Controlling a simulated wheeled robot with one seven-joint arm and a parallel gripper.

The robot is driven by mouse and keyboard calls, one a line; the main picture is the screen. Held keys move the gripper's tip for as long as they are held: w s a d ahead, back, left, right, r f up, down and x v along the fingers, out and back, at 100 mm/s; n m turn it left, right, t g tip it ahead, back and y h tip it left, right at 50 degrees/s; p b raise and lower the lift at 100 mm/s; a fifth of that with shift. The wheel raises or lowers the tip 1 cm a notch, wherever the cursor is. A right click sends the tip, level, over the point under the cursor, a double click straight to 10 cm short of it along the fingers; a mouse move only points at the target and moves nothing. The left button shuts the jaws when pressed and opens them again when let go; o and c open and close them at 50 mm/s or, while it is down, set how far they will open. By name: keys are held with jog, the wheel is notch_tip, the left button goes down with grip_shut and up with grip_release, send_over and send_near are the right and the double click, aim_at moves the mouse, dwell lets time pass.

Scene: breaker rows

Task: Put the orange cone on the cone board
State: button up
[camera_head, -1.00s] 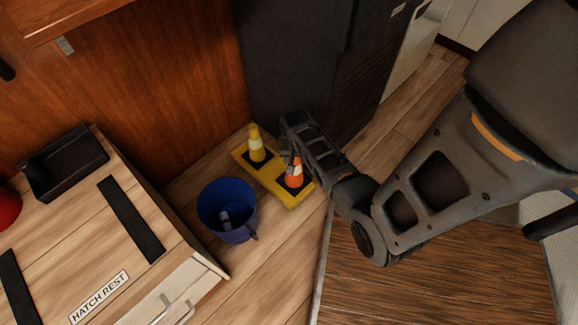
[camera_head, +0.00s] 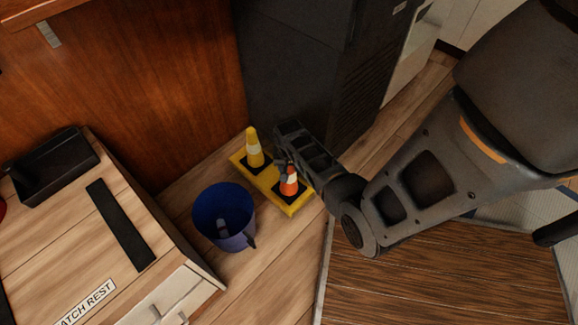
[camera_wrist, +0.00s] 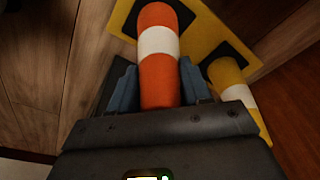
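The orange cone (camera_head: 289,182) with a white band stands at the near right end of the yellow cone board (camera_head: 291,209), over a black square. It also shows in the wrist view (camera_wrist: 157,75). I cannot tell whether its base touches the board. My gripper (camera_head: 284,170) reaches it from the right. In the wrist view the gripper's two blue-grey fingers (camera_wrist: 158,88) lie close against both sides of the cone, so it looks shut on it. A yellow cone (camera_head: 253,149) with a white band stands on the board's other black square; it also shows in the wrist view (camera_wrist: 236,90).
A blue bucket (camera_head: 211,226) with a small grey object inside stands left of the board. A dark cabinet (camera_head: 290,70) rises behind, beside a wooden panel (camera_head: 120,90). A wooden-topped bench (camera_head: 165,235) with a black tray (camera_head: 55,168) is at left.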

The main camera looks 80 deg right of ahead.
jog(key=o, duration=0.5)
jog(key=shift+c, duration=0.2)
